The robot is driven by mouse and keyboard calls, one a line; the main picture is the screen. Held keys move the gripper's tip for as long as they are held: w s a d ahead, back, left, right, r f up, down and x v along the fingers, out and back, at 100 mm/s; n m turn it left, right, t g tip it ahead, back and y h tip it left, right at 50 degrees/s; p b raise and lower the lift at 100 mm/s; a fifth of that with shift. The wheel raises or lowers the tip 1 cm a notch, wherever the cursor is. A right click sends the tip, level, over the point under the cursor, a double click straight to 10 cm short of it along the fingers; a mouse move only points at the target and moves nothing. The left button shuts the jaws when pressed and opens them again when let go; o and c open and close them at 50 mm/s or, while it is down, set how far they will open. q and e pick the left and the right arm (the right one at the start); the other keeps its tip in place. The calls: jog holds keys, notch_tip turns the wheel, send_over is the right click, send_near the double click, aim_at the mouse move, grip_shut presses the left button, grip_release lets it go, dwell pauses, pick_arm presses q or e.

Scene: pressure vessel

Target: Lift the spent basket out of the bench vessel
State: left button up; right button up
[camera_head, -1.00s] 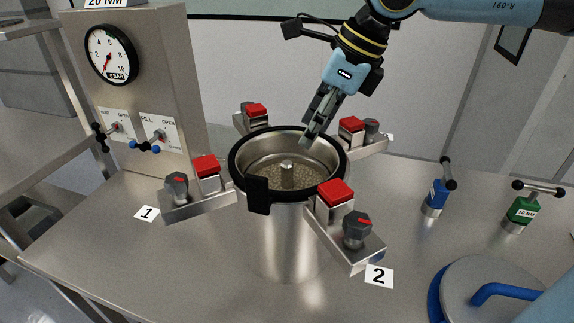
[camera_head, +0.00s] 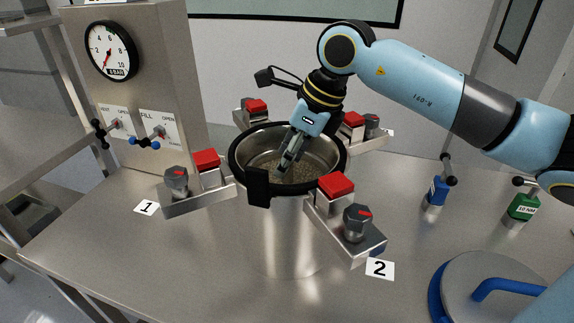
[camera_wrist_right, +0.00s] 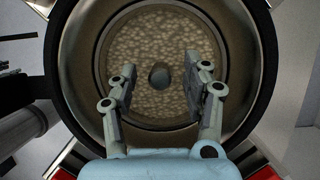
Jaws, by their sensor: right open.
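The bench vessel (camera_head: 290,235) is an open steel pot with a black rim, standing on the bench. The spent basket (camera_wrist_right: 135,50) lies inside it, a round bed of tan pellets with a grey central post (camera_wrist_right: 159,75). My right gripper (camera_head: 283,172) reaches down into the vessel mouth from above. In the right wrist view my right gripper (camera_wrist_right: 160,78) is open, with one finger on each side of the post and a gap to both. I cannot tell whether the fingertips are down at the post's height. My left gripper is not in view.
Clamp arms with red blocks (camera_head: 336,186) and grey knobs surround the vessel. A gauge panel (camera_head: 150,75) stands behind left. A lid with a blue handle (camera_head: 490,290) lies front right. Blue (camera_head: 437,190) and green (camera_head: 522,207) T-handled tools stand at the right.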

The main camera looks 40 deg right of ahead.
jog(key=shift+w+f, duration=0.1)
jog(key=shift+f, duration=0.3)
grip_shut()
jog(key=shift+a+r, duration=0.1)
